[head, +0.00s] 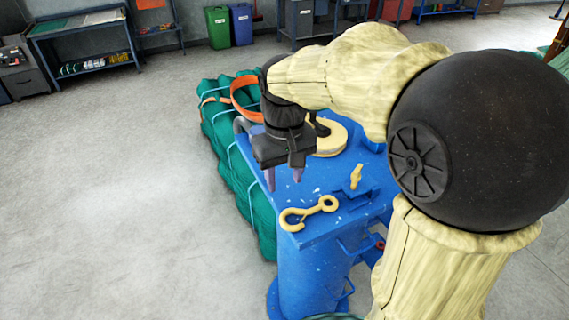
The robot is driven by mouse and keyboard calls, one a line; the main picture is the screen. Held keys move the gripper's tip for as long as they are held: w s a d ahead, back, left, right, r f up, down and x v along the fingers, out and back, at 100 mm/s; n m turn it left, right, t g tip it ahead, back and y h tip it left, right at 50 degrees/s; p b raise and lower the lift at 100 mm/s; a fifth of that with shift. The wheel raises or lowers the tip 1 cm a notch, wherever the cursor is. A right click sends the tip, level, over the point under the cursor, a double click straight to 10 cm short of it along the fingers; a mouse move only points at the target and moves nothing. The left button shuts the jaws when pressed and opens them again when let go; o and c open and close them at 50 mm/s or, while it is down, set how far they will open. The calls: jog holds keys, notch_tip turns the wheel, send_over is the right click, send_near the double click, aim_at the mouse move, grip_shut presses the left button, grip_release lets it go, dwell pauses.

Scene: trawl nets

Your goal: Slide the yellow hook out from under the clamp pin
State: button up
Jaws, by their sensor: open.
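The yellow hook (308,212) lies flat on the front part of a blue stand top (313,238). Its open curved end is to the left, near the front left edge, and its ring end is to the right. A small yellow upright piece (356,177), perhaps the clamp pin, stands on a blue bracket (353,194) behind and right of the hook. The hook looks apart from it. My gripper (284,178) points down above the stand, behind and left of the hook. Its fingers are apart and nothing shows between them.
A green net bundle (237,167) with an orange strap (241,103) lies against the stand's left side. A red part (380,245) shows low on the right. The floor at left is clear.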

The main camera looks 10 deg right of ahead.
notch_tip(320, 180, up, 4)
jog(key=shift+f, duration=0.1)
dwell(0.6)
